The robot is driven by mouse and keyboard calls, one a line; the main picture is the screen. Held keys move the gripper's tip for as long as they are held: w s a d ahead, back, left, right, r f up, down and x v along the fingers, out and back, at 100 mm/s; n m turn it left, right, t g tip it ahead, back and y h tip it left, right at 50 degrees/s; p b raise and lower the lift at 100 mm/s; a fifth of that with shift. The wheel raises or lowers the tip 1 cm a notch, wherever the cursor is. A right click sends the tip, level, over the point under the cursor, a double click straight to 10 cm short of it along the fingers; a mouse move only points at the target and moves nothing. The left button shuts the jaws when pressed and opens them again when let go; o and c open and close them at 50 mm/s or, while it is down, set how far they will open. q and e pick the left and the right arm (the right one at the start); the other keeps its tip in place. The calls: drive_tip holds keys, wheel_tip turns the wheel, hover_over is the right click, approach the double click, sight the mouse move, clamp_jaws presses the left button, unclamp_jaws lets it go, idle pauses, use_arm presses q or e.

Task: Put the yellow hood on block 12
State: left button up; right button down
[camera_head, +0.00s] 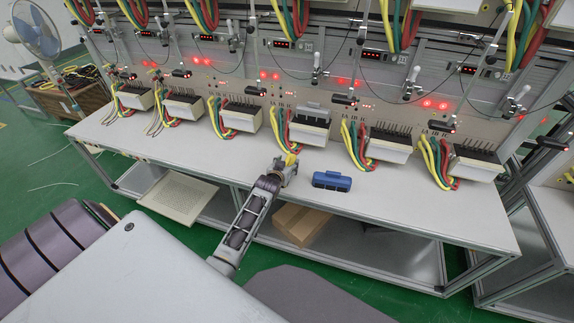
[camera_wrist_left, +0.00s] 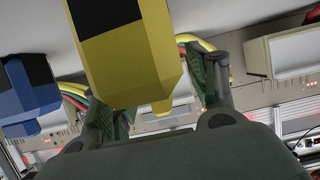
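The yellow hood (camera_wrist_left: 125,65), with a black section, fills the upper middle of the left wrist view between the two green-padded fingers of my left gripper (camera_wrist_left: 160,105). In the head view my left gripper (camera_head: 287,166) is over the table's front edge, and a little of the yellow hood (camera_head: 291,158) shows at its tip. The gripper appears shut on the hood. Several white blocks with coloured wires stand in a row along the panel; I cannot read which is block 12. The nearest one beyond the gripper (camera_head: 310,128) has a grey piece on top. My right gripper is not in view.
A blue hood (camera_head: 332,181) lies on the table right of my left gripper. The white tabletop (camera_head: 420,205) is otherwise clear in front of the blocks. Below are a cardboard box (camera_head: 301,224) and a light tray (camera_head: 178,196). Thin black wires hang before the panel.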

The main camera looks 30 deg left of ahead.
use_arm(q)
drive_tip(key=shift+r, duration=0.15)
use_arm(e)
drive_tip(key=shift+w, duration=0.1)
use_arm(q)
drive_tip(key=shift+s, duration=0.1)
drive_tip(key=shift+v, duration=0.85)
drive_tip(key=shift+p+v, duration=0.5)
drive_tip(key=shift+v, duration=1.85)
drive_tip(key=shift+p+v, duration=0.3)
drive_tip(key=shift+v, duration=2.4)
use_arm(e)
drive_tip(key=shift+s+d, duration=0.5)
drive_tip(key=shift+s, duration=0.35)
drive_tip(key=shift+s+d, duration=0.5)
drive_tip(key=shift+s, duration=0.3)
use_arm(q)
drive_tip(key=shift+d, duration=0.1)
